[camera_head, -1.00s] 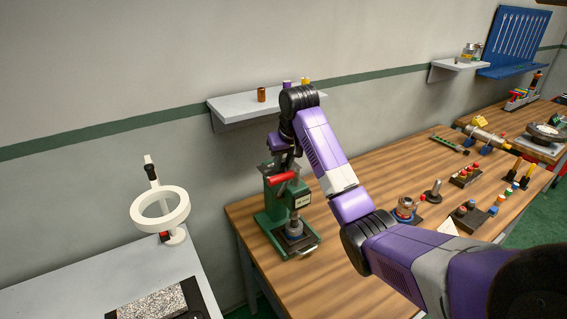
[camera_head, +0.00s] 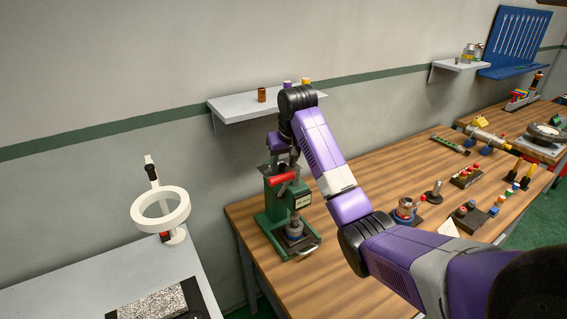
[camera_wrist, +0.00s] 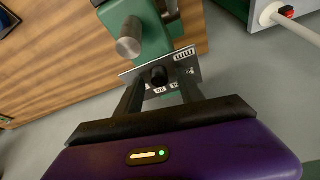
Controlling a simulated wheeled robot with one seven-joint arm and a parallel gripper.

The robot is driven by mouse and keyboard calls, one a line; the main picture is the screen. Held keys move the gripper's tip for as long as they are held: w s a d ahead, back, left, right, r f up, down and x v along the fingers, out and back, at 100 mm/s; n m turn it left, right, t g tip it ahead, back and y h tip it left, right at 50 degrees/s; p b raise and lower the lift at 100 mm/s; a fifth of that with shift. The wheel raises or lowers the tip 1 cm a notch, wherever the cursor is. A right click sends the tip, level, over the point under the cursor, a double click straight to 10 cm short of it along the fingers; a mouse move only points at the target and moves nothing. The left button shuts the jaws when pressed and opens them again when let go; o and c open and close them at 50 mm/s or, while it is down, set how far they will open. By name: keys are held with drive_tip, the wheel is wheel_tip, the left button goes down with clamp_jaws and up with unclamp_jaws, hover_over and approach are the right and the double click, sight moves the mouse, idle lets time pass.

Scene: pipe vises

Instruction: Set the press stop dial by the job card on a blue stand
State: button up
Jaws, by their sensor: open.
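The green press (camera_head: 271,208) stands at the left end of the wooden bench, with a red handle (camera_head: 283,179) near its top. In the wrist view, a grey dial plate (camera_wrist: 185,68) with printed marks sits beside the press's green body (camera_wrist: 143,30). The black knob (camera_wrist: 160,75) is on this plate. My gripper (camera_wrist: 160,88) is open, with its two dark fingers on either side of the knob; I cannot tell whether they touch it. In the head view, my gripper is at the press top, mostly hidden. I cannot make out a job card on a blue stand.
A wall shelf (camera_head: 240,108) with small cylinders is just above and behind the press. A white ring lamp (camera_head: 160,211) stands on the grey table (camera_head: 75,293) at left. Red and yellow-topped parts (camera_head: 467,176) lie on the bench at right.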

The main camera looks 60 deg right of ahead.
drive_tip(key=v, duration=0.7)
drive_tip(key=shift+r, duration=0.3)
drive_tip(key=shift+s+a, duration=0.1)
drive_tip(key=shift+a, duration=0.05)
idle(0.5)
